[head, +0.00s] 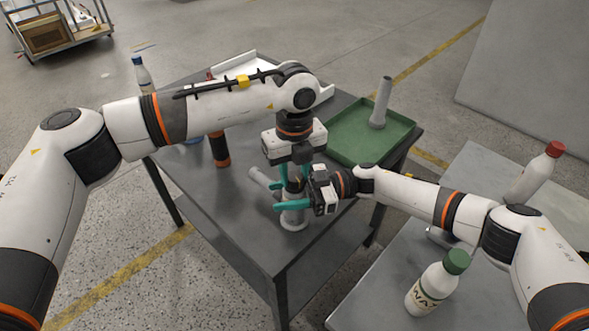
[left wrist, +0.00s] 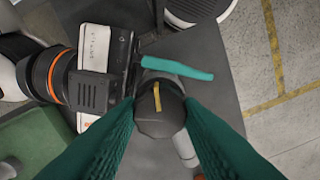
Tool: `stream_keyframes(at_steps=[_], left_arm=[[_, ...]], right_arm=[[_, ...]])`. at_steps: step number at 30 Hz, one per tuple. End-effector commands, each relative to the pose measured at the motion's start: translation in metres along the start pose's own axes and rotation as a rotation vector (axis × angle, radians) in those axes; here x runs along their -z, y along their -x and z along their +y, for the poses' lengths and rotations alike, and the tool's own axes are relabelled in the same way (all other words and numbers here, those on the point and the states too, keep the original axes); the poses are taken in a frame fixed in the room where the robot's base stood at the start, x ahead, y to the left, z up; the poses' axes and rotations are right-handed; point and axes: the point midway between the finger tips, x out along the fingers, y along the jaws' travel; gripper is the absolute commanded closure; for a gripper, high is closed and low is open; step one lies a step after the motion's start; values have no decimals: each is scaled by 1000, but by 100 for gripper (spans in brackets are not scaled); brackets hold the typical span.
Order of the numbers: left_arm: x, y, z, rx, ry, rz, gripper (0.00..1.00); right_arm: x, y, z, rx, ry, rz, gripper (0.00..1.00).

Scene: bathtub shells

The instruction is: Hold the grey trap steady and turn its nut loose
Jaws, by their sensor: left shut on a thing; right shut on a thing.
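The grey trap (head: 294,219) stands upright near the front of the dark table, its side pipe (head: 262,181) pointing left and back. A dark nut with a yellow stripe (left wrist: 160,122) sits at its top. My left gripper (head: 292,184) comes down from above, its teal fingers closed on the nut from both sides. My right gripper (head: 282,201) comes in from the right, lower down, its teal fingers closed around the trap body. One right finger (left wrist: 178,67) also shows in the left wrist view. The grippers hide much of the trap.
A green tray (head: 355,152) with a grey pipe (head: 381,103) upright in it is behind right. A dark cylinder with orange bands (head: 219,150) stands at left. A green-capped bottle (head: 436,284) and red-capped bottle (head: 534,173) stand on the right table. The front left tabletop is clear.

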Motion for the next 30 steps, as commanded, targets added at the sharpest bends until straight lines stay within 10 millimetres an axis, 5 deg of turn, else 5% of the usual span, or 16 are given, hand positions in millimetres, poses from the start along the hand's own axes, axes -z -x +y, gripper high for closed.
stream_keyframes(at_steps=[20, 30], left_arm=[[0, 1, 0, -1, -66, 1, 90], [0, 1, 0, -1, -309, 1, 90]], right_arm=[[0, 0, 0, 1, 0, 1, 81], [1, 1, 0, 1, -1, 2, 81]])
